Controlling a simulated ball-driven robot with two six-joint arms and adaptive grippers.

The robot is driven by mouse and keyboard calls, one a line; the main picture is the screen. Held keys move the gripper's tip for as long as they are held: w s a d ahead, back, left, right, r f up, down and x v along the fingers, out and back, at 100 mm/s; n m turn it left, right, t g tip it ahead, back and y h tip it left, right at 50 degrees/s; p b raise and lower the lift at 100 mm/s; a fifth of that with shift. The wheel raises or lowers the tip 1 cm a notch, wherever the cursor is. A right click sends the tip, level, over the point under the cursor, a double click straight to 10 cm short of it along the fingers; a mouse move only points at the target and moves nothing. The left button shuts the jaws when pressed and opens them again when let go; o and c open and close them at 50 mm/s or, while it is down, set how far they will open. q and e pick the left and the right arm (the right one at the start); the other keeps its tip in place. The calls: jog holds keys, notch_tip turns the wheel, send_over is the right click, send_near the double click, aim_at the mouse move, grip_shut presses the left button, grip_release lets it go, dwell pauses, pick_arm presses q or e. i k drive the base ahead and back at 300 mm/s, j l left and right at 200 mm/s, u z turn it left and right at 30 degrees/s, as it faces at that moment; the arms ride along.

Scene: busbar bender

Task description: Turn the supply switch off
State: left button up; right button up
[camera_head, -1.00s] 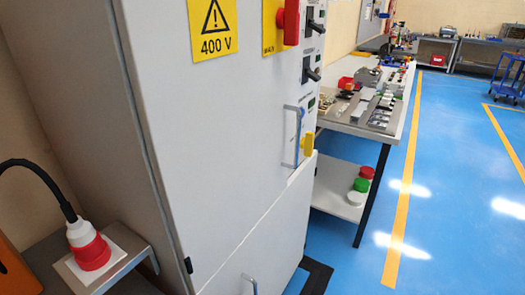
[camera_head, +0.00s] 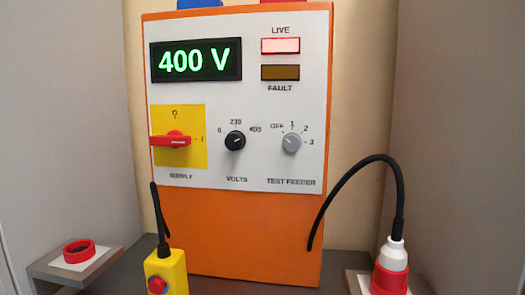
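The supply switch (camera_head: 171,140) is a red rotary handle on a yellow plate (camera_head: 190,116) at the left of the panel. Its handle lies horizontal, in line with the "1" mark at the right; a "0" mark is at the top. The panel display (camera_head: 196,60) reads 400 V in green. The LIVE lamp (camera_head: 280,46) glows pale pink-white; the FAULT lamp (camera_head: 280,73) is dull brown. Neither of my grippers is in view.
The volts knob (camera_head: 235,141) and test feeder knob (camera_head: 291,143) sit right of the switch. A yellow pendant (camera_head: 166,272) stands in front at lower left. A red plug (camera_head: 390,268) with a black cable is at right; an empty red socket (camera_head: 78,251) is at left. Grey walls flank both sides.

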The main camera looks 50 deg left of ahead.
aim_at(175, 139)
jog(key=u, duration=1.95)
